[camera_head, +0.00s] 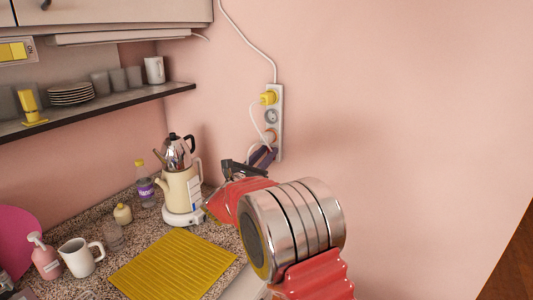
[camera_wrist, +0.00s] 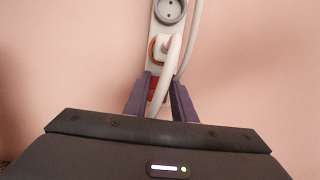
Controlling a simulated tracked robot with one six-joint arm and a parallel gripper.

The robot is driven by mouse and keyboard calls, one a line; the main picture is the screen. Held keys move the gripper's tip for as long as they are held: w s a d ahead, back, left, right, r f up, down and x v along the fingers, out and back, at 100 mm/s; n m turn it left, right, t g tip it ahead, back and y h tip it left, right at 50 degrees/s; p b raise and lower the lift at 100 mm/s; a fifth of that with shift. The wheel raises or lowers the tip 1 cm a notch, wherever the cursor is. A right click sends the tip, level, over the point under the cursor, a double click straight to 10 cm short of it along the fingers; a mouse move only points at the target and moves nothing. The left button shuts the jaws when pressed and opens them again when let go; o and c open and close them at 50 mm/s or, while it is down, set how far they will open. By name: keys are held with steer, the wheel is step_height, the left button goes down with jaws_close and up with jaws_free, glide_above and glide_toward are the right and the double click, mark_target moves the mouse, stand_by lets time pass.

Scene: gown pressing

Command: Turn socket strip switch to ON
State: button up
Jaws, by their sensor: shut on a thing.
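The white socket strip (camera_head: 277,104) is fixed upright on the pink wall; it also shows in the wrist view (camera_wrist: 155,28). Its red switch (camera_wrist: 158,88) is at the lower end, partly hidden by a white cable. Whether the switch is on or off cannot be told. My gripper (camera_head: 268,155) is at the strip's lower end. In the wrist view its two purple fingers (camera_wrist: 160,92) flank the strip around the switch and are shut on it. A white plug (camera_wrist: 159,46) sits just above, its cable passing down between the fingers.
A cream kettle (camera_head: 181,190) stands on the counter left of my arm. A yellow mat (camera_head: 175,265) lies in front. The wall to the right is clear.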

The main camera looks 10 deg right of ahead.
steer(key=shift+a+f+t+h, duration=0.1)
steer(key=shift+f+t+h, duration=0.35)
steer(key=shift+t+h, duration=0.45)
steer(key=shift+s, duration=0.1)
steer(key=o, duration=1.1)
steer(key=shift+c, duration=0.2)
steer(key=shift+a, duration=0.1)
steer(key=v, duration=1.3)
steer(key=shift+s+f, duration=0.25)
steer(key=shift+s, duration=0.05)
